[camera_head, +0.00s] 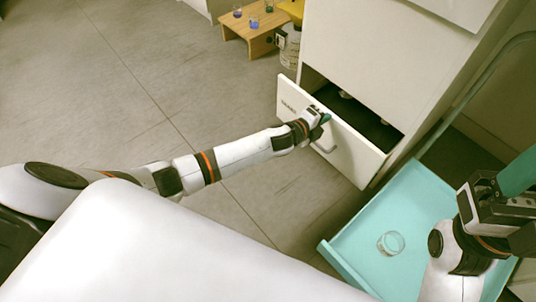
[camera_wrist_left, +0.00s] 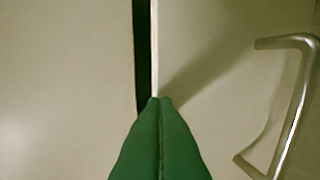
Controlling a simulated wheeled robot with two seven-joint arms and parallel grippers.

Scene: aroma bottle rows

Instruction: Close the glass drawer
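The glass drawer (camera_head: 345,150) is a white drawer low in the white cabinet, pulled partly out, with a dark inside holding a few pale items at the back. Its metal handle (camera_head: 325,142) shows on the front, and also in the left wrist view (camera_wrist_left: 290,100). My left gripper (camera_head: 325,118) is at the drawer front near its top edge, beside the handle. In the left wrist view its green fingers (camera_wrist_left: 160,100) are together, empty, tips at the drawer's thin edge; contact is unclear. My right gripper (camera_head: 518,175) is at the right edge, partly cut off.
A turquoise tray (camera_head: 340,262) with a clear glass beaker (camera_head: 391,243) is at the lower right. A small wooden stand (camera_head: 255,40) with several coloured glasses and a jar (camera_head: 290,45) stand left of the cabinet. The tiled floor left of the drawer is clear.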

